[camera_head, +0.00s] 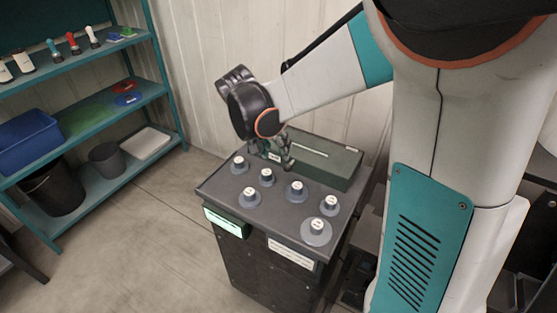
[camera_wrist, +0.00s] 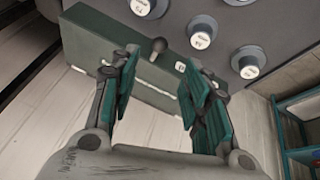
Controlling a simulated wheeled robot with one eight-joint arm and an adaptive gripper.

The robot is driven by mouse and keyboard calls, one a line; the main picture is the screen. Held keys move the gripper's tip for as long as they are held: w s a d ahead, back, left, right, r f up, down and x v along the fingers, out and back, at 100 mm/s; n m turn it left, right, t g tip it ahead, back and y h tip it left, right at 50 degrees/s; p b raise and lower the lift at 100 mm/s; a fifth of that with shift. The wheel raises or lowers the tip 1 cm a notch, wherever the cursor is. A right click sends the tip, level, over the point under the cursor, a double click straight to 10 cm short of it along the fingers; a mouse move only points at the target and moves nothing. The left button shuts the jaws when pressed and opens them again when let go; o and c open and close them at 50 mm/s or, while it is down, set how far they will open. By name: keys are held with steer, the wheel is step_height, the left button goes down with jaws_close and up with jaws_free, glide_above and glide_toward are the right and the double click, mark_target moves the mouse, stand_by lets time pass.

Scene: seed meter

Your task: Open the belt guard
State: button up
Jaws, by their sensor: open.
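The belt guard, a long dark green box (camera_head: 325,164), lies along the back of the grey machine top and appears closed. In the wrist view the guard (camera_wrist: 100,45) runs diagonally beyond my fingers. A small dark knob (camera_wrist: 158,46) stands at its edge, between the lines of my fingertips. My gripper (camera_head: 274,154) is at the left end of the guard, pointing down. In the wrist view my gripper (camera_wrist: 158,75) is open, with a finger on each side and nothing between them. I cannot tell whether it touches the guard.
Several grey dials with white caps (camera_head: 297,188) stand on the machine top (camera_head: 272,208) in front of the guard. Its front carries a lit green display (camera_head: 226,222) and a white label (camera_head: 291,254). A teal shelf (camera_head: 85,120) with bins is at left. Open floor lies between.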

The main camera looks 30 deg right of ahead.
mark_target(286, 166)
steer(key=b+x, duration=0.3)
steer(key=x, duration=0.8)
steer(key=shift+f+b, duration=0.1)
steer(key=shift+b, duration=0.25)
jaws_close()
